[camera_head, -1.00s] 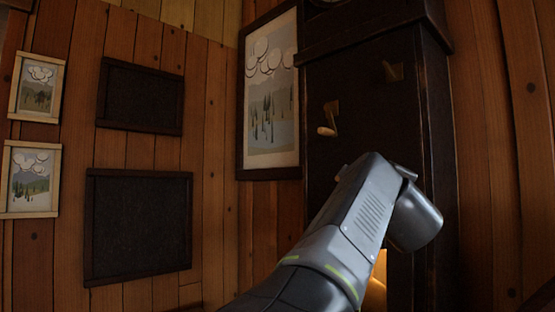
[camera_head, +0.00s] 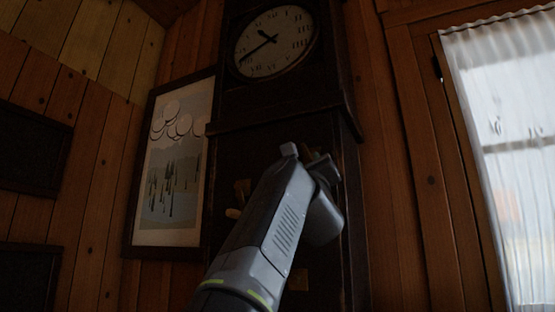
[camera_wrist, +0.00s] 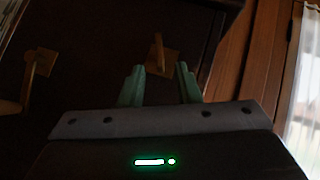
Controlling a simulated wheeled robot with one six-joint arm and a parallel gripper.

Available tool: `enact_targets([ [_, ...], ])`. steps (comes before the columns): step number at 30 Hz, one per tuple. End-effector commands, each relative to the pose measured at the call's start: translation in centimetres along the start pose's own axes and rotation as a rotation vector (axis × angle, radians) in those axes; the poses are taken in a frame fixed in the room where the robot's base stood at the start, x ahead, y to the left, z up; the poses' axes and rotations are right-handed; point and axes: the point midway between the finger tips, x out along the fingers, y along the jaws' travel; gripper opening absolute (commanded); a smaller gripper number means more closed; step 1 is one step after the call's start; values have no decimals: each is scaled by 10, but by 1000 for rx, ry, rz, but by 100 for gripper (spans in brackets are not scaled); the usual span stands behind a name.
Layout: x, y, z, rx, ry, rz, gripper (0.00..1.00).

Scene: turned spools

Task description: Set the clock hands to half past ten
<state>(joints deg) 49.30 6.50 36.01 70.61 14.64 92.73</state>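The clock face (camera_head: 290,50) is at the top of a tall dark case. Its long hand (camera_head: 256,51) points down and left; its short hand (camera_head: 265,33) points up and left. Two brass cranks sit on the case front below. The left crank (camera_head: 239,195) also shows at the left of the wrist view (camera_wrist: 38,65). The right crank (camera_wrist: 161,56) shows just beyond and between my fingertips. My gripper (camera_wrist: 160,71) is open, its two teal fingers apart. I cannot tell whether they touch the crank. My arm hides much of the lower case in the head view.
A framed landscape picture (camera_head: 172,170) hangs left of the clock case (camera_head: 235,103). Dark panels (camera_head: 30,150) hang farther left on the plank wall. A window with a sheer curtain (camera_head: 500,130) is at the right, with bare wood wall between.

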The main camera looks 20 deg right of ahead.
Motion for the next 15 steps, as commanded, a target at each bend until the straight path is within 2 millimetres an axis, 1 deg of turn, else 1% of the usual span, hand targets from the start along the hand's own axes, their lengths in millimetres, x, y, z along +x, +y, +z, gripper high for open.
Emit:
enact_targets([
  [1, 13, -2, 3, 0, 1, 1, 30],
  [6, 40, -1, 3, 0, 1, 1, 30],
  [10, 55, -1, 2, 0, 1, 1, 30],
  [15, 66, 0, 1, -1, 1, 0, 30],
])
